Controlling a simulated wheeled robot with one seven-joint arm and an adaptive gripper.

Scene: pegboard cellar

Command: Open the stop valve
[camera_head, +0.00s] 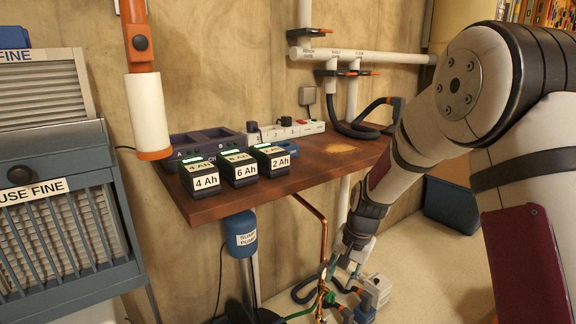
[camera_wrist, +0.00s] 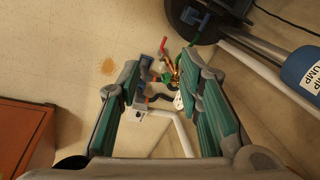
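The copper pipe (camera_head: 322,228) runs down from under the bench to a small cluster of fittings near the floor. In the wrist view this cluster shows brass-coloured pipework (camera_wrist: 176,70), a red handle-like part (camera_wrist: 163,46) and a white tag (camera_wrist: 178,102). I cannot tell for sure which part is the stop valve. My gripper (camera_head: 354,290) hangs low beside the cluster, to its right in the head view. In the wrist view my gripper (camera_wrist: 160,82) is open, with the fittings beyond and between its fingertips. I see nothing held. The right finger partly hides the fittings.
The wooden bench (camera_head: 220,207) holds several labelled batteries, a charger and a power strip. A blue sump pump (camera_head: 241,236) stands below it, left of the copper pipe. A white pipe (camera_wrist: 187,134) passes close to the fingers. A blue bin (camera_head: 452,205) stands back right; floor there is clear.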

